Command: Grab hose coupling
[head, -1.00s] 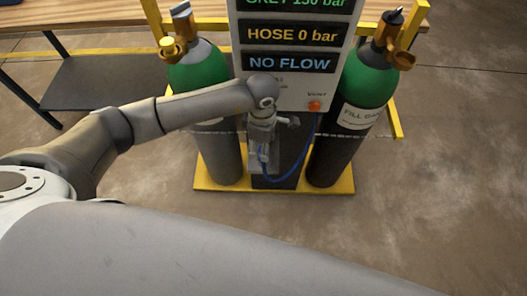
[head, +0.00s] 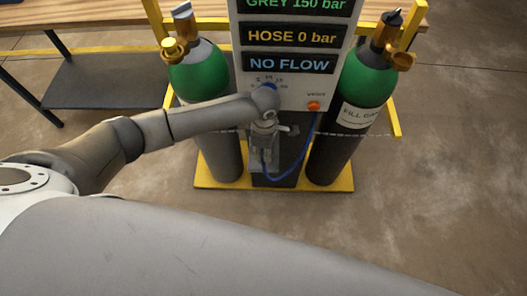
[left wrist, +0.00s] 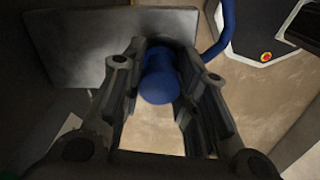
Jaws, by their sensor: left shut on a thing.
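My left gripper (head: 265,158) points down in front of the panel's lower part, between the two cylinders. In the left wrist view its two dark fingers (left wrist: 165,60) stand on both sides of a blue round coupling (left wrist: 160,84) and are shut on it. A blue hose (head: 285,177) hangs in a loop from beside the gripper and rises to the panel's right side. It also shows in the left wrist view (left wrist: 224,30). In the head view the gripper mostly hides the coupling. My right gripper is not in view.
A grey panel (head: 243,85) reads "HOSE 0 bar" and "NO FLOW" and has an orange button (head: 313,106). Green-topped cylinders stand left (head: 200,75) and right (head: 367,80) on a yellow-edged base (head: 320,188). A wooden bench (head: 90,28) is behind. Floor at right is clear.

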